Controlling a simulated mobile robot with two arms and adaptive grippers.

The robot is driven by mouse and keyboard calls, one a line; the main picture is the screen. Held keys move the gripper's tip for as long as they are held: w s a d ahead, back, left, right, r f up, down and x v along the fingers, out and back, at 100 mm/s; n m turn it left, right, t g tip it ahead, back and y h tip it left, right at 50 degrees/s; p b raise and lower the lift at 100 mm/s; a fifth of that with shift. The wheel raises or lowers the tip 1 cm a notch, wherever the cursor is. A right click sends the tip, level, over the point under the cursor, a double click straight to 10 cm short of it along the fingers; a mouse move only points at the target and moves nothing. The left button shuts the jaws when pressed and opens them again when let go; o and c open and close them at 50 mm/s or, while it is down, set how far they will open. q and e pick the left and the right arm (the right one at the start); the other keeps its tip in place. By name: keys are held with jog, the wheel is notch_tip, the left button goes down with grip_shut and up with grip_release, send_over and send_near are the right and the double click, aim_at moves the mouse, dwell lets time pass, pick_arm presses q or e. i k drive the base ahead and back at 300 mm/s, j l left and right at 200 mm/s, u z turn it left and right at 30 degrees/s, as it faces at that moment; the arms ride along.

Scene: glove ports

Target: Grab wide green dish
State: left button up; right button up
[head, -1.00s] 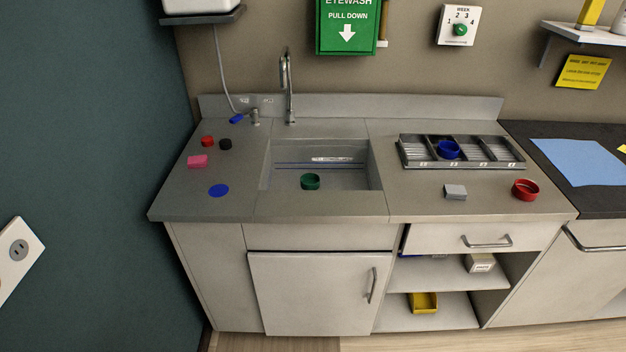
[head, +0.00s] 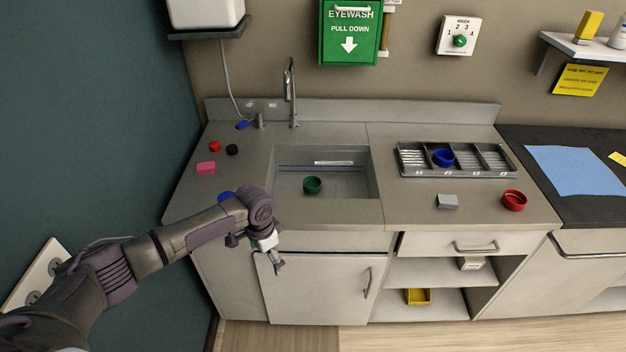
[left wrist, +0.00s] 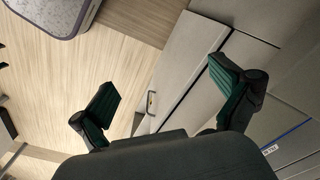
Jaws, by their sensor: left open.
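The green dish (head: 312,185) is a small round dish in the sink basin (head: 350,183), near its front left part. My left gripper (head: 276,262) is in front of the counter, below the sink's front edge and before the cabinet door. It is well apart from the dish. In the left wrist view my left gripper (left wrist: 165,105) shows two spread green-padded fingers with nothing between them. The dish does not show in that view. My right gripper is not in view.
A faucet (head: 291,95) stands behind the sink. Red (head: 215,146), black (head: 232,150) and pink (head: 206,168) items lie left of the basin. A divided rack (head: 492,160) with a blue dish (head: 443,157), a grey block (head: 447,201) and a red dish (head: 514,200) are on the right.

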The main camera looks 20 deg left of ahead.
aim_at(312, 185)
jog(key=i, duration=1.45)
